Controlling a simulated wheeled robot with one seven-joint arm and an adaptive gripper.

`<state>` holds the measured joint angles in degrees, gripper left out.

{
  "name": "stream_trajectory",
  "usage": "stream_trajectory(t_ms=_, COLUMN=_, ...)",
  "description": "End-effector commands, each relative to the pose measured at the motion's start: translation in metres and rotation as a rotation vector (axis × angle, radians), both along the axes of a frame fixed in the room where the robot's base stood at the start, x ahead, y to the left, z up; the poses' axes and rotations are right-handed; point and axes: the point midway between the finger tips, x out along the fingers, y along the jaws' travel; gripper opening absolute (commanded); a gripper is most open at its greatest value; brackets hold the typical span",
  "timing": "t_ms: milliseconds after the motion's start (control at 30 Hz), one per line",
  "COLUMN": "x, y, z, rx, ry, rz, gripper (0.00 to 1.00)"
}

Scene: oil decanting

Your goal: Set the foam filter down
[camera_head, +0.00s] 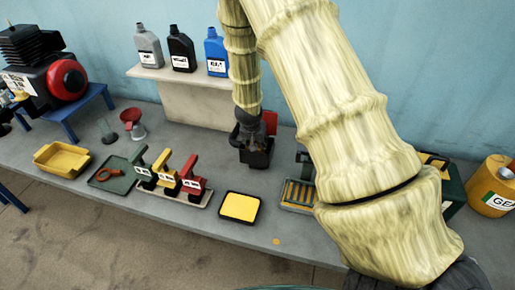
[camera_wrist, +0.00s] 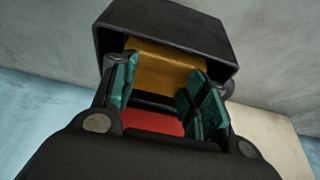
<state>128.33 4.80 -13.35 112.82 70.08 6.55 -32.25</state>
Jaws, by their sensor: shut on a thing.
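My gripper (camera_head: 250,138) points down over an open black box (camera_head: 257,158) in the middle of the bench. In the wrist view, the green-padded fingers of my gripper (camera_wrist: 161,80) are shut on an ochre-yellow block, the foam filter (camera_wrist: 165,62). The filter lies between the walls of the black box (camera_wrist: 175,27); whether it touches the bottom is hidden. A red panel (camera_head: 270,122) stands upright behind the box and also shows in the wrist view (camera_wrist: 152,122). In the head view my gripper hides the filter.
A black tray with a yellow pad (camera_head: 240,206) lies at front. Bottles (camera_head: 181,50) stand on a shelf behind. My arm covers the right.

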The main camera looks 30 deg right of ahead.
Motion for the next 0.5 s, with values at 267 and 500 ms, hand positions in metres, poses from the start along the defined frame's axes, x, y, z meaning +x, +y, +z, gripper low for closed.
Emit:
stream_trajectory(t_ms=267, x=-0.0044, y=0.0002, z=-0.0064, rx=0.001, ry=0.009, rz=-0.001, gripper=0.51)
stream_trajectory(t_ms=500, x=-0.0031, y=-0.0001, z=-0.0047, rx=0.001, ry=0.007, rz=-0.001, gripper=0.65)
